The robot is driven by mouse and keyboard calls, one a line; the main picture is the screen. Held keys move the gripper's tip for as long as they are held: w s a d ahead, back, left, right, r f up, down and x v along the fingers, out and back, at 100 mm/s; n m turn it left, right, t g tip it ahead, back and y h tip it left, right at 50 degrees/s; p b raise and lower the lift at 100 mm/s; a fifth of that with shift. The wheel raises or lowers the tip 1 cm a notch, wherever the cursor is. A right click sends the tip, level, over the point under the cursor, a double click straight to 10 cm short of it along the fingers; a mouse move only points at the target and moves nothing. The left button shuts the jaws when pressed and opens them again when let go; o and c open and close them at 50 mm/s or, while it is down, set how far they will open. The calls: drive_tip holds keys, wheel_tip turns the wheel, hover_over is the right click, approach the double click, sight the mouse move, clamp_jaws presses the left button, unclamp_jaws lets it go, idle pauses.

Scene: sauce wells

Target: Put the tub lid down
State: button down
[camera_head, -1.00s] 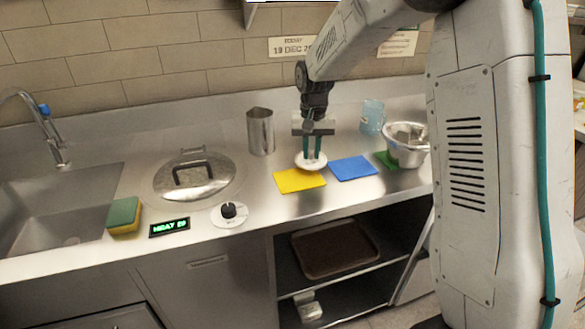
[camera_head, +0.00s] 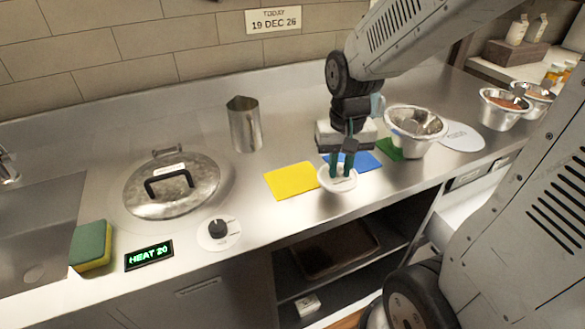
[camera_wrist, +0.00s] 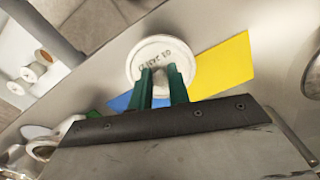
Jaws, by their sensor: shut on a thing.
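The tub lid (camera_head: 338,184) is a small white round disc with a rim. My gripper (camera_head: 343,172) is shut on it from above, near the front edge of the steel counter, just right of the yellow cloth and in front of the blue cloth. In the wrist view the lid (camera_wrist: 150,55) shows dark lettering on its top, and the green fingers of my gripper (camera_wrist: 162,78) meet at its middle. I cannot tell whether the lid touches the counter.
A yellow cloth (camera_head: 291,181), a blue cloth (camera_head: 368,163) and a green cloth (camera_head: 386,148) lie on the counter (camera_head: 240,183). A steel bowl (camera_head: 418,136) stands right, a steel jug (camera_head: 244,125) behind. A lidded well (camera_head: 150,200), dial (camera_head: 217,229) and sponge (camera_head: 91,246) are left.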

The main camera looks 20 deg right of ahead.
hover_over(294, 179)
drive_tip(key=shift+s+f, duration=0.1)
drive_tip(key=shift+f, duration=2.15)
drive_tip(key=shift+f, duration=0.1)
drive_tip(key=c, duration=1.3)
unclamp_jaws()
wheel_tip(294, 179, up, 12)
drive_tip(key=s+d+r+n, duration=0.1)
drive_tip(key=s, duration=0.6)
drive_tip(key=s+d+r+n, duration=0.1)
drive_tip(key=s, duration=0.6)
drive_tip(key=s+d+r+n+t, duration=0.1)
drive_tip(key=s+r, duration=0.1)
drive_tip(key=s, duration=0.5)
drive_tip(key=shift+s+n, duration=0.3)
drive_tip(key=shift+s, duration=0.1)
